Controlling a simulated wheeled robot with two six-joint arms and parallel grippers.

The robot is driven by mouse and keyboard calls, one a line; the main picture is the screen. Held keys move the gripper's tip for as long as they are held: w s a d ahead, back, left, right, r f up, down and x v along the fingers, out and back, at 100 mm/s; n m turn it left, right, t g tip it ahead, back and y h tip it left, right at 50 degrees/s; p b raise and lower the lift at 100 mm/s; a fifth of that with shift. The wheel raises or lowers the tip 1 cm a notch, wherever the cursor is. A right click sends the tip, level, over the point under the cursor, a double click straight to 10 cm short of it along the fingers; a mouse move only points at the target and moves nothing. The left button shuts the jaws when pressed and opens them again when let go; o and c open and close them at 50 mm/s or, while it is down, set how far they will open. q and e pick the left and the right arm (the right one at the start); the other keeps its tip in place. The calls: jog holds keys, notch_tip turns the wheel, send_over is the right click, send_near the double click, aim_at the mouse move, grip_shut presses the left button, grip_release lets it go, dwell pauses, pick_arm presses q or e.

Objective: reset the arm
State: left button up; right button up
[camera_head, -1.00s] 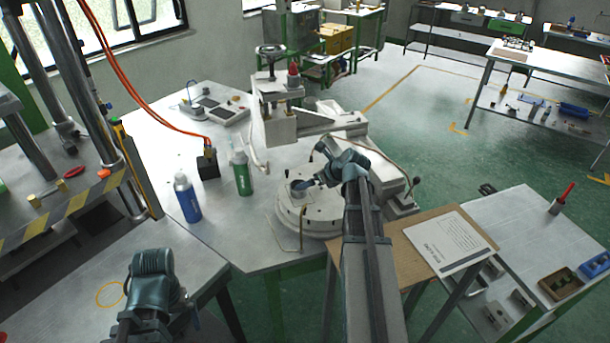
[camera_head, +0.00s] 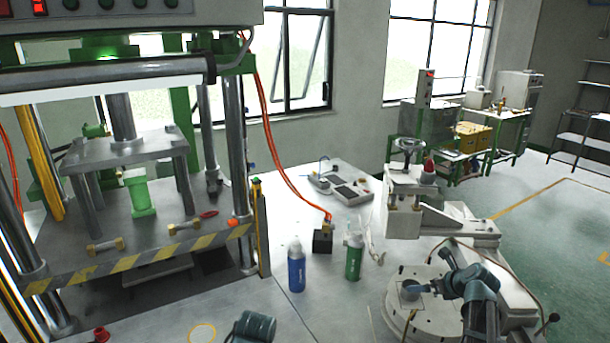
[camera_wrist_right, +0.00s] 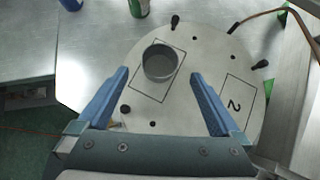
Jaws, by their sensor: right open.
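My right gripper (camera_wrist_right: 165,95) is open, with its two blue fingers apart and nothing between them, above the white round turntable (camera_wrist_right: 180,118). A grey metal cylinder (camera_wrist_right: 159,64) stands on the turntable inside a marked rectangle, just beyond the fingertips in the right wrist view. In the head view the right gripper (camera_head: 418,288) is over the turntable (camera_head: 397,312) from the right. My left arm shows only in part at the bottom edge of the head view, and its fingers are not seen.
A blue bottle (camera_head: 297,270) and a green bottle (camera_head: 354,259) stand on the table left of the turntable. A black block (camera_head: 322,242) with orange hoses sits behind them. A large press (camera_head: 130,200) with a striped edge fills the left. Bare tabletop lies in front of the bottles.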

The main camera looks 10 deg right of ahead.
aim_at(406, 286)
jog(key=b+x, duration=0.5)
jog(key=x, duration=0.4)
jog(key=shift+s+r, duration=0.1)
jog(key=shift+r, duration=0.05)
